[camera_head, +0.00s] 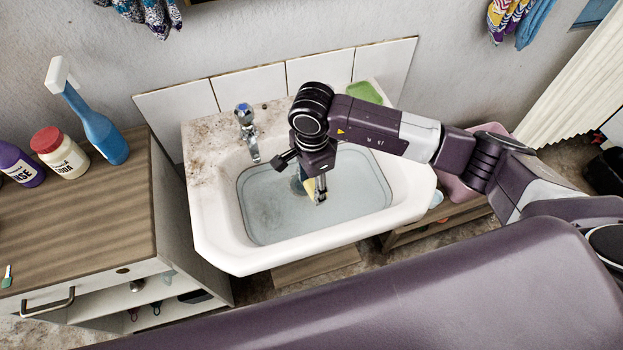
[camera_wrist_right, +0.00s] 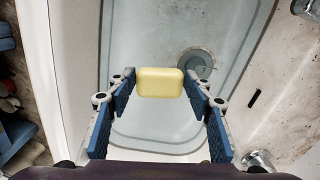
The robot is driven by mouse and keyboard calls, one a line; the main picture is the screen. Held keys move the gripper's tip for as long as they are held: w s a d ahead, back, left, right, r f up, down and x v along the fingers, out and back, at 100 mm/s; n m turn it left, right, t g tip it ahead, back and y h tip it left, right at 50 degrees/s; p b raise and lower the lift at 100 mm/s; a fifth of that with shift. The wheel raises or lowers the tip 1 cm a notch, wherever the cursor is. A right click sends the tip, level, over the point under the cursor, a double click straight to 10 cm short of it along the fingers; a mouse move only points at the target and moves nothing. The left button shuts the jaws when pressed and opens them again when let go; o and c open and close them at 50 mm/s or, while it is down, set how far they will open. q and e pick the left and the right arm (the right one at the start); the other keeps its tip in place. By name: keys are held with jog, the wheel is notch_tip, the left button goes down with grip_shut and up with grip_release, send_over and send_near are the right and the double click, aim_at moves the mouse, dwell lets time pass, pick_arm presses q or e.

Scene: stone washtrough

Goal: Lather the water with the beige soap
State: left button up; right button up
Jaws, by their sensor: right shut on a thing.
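The beige soap (camera_wrist_right: 160,83) is a pale yellow rounded block between the fingertips of my right gripper (camera_wrist_right: 160,90). In the head view the right gripper (camera_head: 317,190) points down over the middle of the basin, and only a small part of the soap (camera_head: 310,188) shows beside its fingers. The basin (camera_head: 213,215) is white and holds grey-blue water (camera_head: 275,212). I cannot tell whether the soap touches the water. No clear foam shows. My left gripper is not in view.
A chrome tap (camera_head: 247,135) stands at the basin's back left. A green dish (camera_head: 364,91) sits at the back right corner. On the left, a wooden-topped cabinet (camera_head: 75,215) carries a blue spray bottle (camera_head: 100,130), a red-lidded jar (camera_head: 60,155) and a purple bottle (camera_head: 18,168).

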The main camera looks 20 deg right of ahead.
notch_tip(320, 180, down, 6)
jog(key=b, duration=0.3)
jog(key=shift+r, duration=0.25)
jog(key=shift+f+b, duration=0.75)
jog(key=shift+b, duration=0.3)
jog(key=shift+d, duration=1.5)
jog(key=shift+a+b, duration=1.15)
jog(key=shift+a, duration=1.9)
